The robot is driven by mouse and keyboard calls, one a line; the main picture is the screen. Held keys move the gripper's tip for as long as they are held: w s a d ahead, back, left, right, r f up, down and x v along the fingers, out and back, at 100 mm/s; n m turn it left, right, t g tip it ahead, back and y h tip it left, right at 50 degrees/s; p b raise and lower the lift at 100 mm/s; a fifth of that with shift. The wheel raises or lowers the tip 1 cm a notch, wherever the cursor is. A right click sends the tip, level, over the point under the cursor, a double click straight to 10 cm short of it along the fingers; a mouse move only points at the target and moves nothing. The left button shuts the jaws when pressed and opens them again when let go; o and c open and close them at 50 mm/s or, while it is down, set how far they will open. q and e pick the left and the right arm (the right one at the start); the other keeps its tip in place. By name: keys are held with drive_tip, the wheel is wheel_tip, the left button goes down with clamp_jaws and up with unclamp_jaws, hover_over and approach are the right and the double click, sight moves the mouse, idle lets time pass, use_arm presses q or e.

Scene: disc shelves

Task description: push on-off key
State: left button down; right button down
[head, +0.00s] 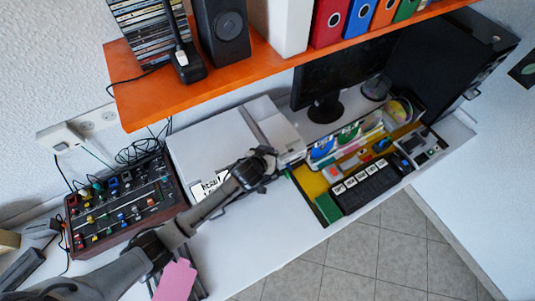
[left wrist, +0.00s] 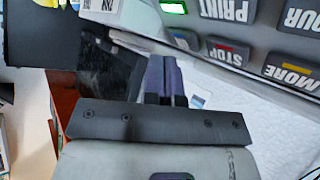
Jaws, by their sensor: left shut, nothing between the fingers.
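The printer (head: 215,135) is a pale grey box on the white desk. Its control panel (head: 208,187) shows black lettering and is partly covered by my left arm. In the left wrist view, large grey keys marked PRINT (left wrist: 228,9), STOP (left wrist: 228,52) and MORE (left wrist: 290,73) lie at the upper right, with a small green-lit patch (left wrist: 173,7) at the top. No key can be read as on-off. My left gripper (head: 268,154) is over the printer's right part, shut and empty; its dark fingers show in the left wrist view (left wrist: 164,65). Contact with a key cannot be told.
An orange shelf (head: 255,68) with a speaker (head: 222,32) and binders hangs above the printer. A mixer (head: 120,205) stands left, a monitor (head: 340,75) and a yellow tray with a keyboard (head: 367,188) right.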

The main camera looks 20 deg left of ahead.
use_arm(q)
drive_tip(key=shift+w+a+f, duration=0.2)
drive_tip(key=shift+a+f, duration=0.05)
drive_tip(key=shift+f, duration=0.4)
idle(0.8)
drive_tip(key=shift+s+d+r+p, duration=0.15)
drive_tip(key=shift+r+p, duration=0.2)
drive_tip(key=shift+p, duration=0.1)
drive_tip(key=shift+s+d+r+p, duration=0.1)
drive_tip(key=shift+d+r+p, duration=0.05)
drive_tip(key=shift+r+p, duration=0.25)
drive_tip(key=r+p, duration=0.2)
drive_tip(key=d+p, duration=0.1)
drive_tip(key=shift+s+r, duration=0.4)
drive_tip(key=shift+s+d+r+p, duration=0.35)
drive_tip(key=shift+d+r+p, duration=0.15)
drive_tip(key=shift+r+p, duration=0.45)
drive_tip(key=shift+f, duration=0.2)
